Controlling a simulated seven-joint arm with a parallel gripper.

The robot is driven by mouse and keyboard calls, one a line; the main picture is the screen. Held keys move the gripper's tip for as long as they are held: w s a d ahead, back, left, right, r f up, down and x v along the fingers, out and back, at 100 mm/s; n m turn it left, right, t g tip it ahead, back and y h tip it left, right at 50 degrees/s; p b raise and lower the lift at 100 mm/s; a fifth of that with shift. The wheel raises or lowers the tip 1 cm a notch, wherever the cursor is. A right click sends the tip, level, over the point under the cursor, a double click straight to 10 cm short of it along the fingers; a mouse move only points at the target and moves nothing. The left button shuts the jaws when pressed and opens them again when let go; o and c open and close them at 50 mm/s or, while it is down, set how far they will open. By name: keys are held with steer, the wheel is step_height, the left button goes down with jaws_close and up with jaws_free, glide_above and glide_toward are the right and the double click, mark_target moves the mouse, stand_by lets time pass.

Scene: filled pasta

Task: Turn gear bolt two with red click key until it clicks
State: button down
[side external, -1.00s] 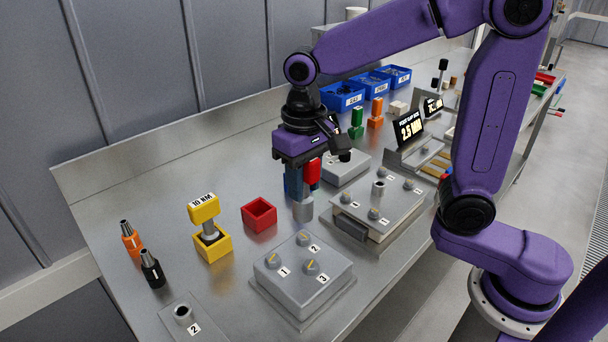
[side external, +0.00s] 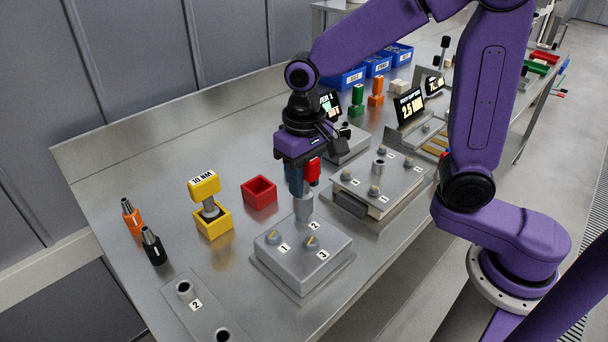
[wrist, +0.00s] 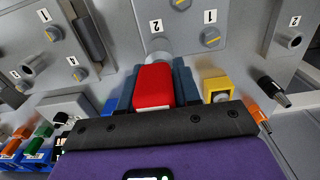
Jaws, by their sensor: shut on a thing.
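My gripper (side external: 302,184) is shut on the red click key (side external: 312,171), which points down with its grey socket (side external: 303,208) at the bottom. In the wrist view the red key (wrist: 153,87) sits between the two blue-grey fingers. The socket stands at bolt two on the grey gear block (side external: 292,263), beside the label 2 (side external: 314,225). Bolt two is hidden under the socket; I cannot tell how fully it is seated. Bolt one (side external: 273,237) and bolt three (side external: 310,240) show yellow marks and are free.
A yellow 10 NM key (side external: 205,186) stands in its yellow holder, left of the empty red holder (side external: 259,192). Orange (side external: 131,218) and black (side external: 153,246) tools stand at left. A grey plate with several bolts (side external: 388,182) is right of my gripper. Displays and blue bins (side external: 345,78) are behind.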

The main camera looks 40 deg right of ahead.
steer(key=shift+f, duration=0.85)
stand_by(0.7)
steer(key=shift+m, duration=0.4)
steer(key=shift+m, duration=3.9)
steer(key=shift+w+m, duration=0.1)
steer(key=shift+m, duration=4.1)
steer(key=shift+a+r, duration=0.1)
steer(key=shift+r, duration=2.4)
steer(key=shift+w, duration=0.1)
